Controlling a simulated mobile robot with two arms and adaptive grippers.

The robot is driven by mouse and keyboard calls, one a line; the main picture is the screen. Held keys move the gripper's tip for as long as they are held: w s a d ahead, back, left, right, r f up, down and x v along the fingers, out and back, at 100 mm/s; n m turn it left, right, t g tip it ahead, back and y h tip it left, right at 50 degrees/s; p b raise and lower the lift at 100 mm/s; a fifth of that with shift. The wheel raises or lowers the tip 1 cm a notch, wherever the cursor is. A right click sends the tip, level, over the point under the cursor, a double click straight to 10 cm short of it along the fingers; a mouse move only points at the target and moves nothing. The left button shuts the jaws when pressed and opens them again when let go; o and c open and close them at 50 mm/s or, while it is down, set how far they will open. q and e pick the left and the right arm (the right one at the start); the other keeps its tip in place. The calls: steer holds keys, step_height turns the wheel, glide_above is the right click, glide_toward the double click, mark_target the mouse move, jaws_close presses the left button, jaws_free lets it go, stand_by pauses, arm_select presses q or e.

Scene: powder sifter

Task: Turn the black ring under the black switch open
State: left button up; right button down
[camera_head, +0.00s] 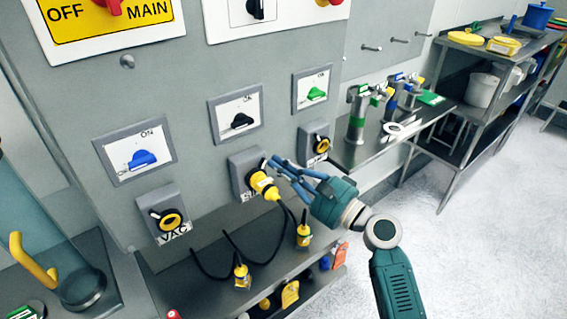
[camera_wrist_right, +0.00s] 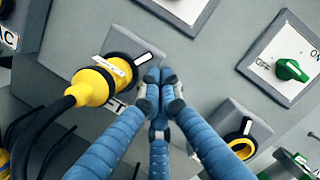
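The black switch (camera_head: 241,120) sits on a white plate in the middle of the grey panel; its plate also shows at the top of the right wrist view (camera_wrist_right: 185,8). Below it is a grey socket box (camera_head: 239,177) with a yellow plug (camera_head: 264,185) in it. The black ring (camera_wrist_right: 123,42) surrounds the socket opening behind the plug (camera_wrist_right: 92,85) and carries a white mark. My right gripper (camera_head: 270,163) has its blue fingers drawn together beside the ring, close to the white mark. I cannot tell whether they touch it. My left gripper is out of view.
A blue switch (camera_head: 142,159) and a green switch (camera_head: 316,93) flank the black one, each above an empty yellow-ringed socket. A steel shelf (camera_head: 375,150) with metal canisters stands at right.

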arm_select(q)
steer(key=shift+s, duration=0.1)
arm_select(e)
steer(key=shift+s+a+r+n+g, duration=0.15)
steer(key=shift+r+n+g, duration=0.2)
steer(key=shift+n, duration=0.45)
